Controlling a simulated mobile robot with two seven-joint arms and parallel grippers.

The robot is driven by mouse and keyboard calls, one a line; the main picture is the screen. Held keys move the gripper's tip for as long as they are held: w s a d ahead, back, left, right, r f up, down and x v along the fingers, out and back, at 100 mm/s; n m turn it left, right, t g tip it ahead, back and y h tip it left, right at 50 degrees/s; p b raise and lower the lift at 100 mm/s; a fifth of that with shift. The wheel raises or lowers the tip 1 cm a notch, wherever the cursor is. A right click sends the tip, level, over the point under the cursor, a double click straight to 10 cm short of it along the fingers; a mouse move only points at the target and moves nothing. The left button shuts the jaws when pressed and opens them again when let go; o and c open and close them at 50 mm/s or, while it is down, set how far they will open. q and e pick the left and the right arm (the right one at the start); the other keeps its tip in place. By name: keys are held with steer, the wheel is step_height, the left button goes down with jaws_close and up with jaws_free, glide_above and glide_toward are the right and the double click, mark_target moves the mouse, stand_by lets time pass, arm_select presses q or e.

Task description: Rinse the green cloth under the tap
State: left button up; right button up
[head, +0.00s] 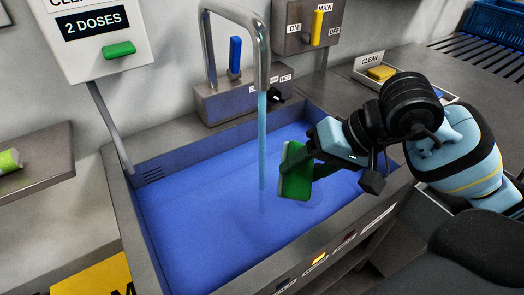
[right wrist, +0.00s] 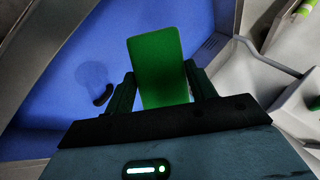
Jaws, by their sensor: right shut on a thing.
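The green cloth (head: 296,172) is a flat green block-like piece with a pale edge. My right gripper (head: 308,172) is shut on it and holds it over the blue sink basin (head: 200,215), to the right of the water stream. In the right wrist view the cloth (right wrist: 156,70) stands between the two fingers (right wrist: 160,92). The tap (head: 258,30) is a grey bent spout, and a blue stream of water (head: 262,140) falls from it into the basin. The cloth and the stream look apart. My left gripper is out of view.
A blue lever (head: 235,55) stands behind the spout. A yellow main switch (head: 317,28) is on the wall. A dispenser marked 2 DOSES (head: 100,35) hangs at left. A tray marked CLEAN holds a yellow cloth (head: 381,73). A side shelf (head: 40,172) holds a green-and-white item.

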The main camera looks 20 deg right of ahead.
steer(key=s+d+r, duration=0.2)
steer(key=s+r, duration=0.2)
steer(key=shift+s+d, duration=0.15)
steer(key=shift+s, duration=0.1)
stand_by(0.6)
stand_by(0.8)
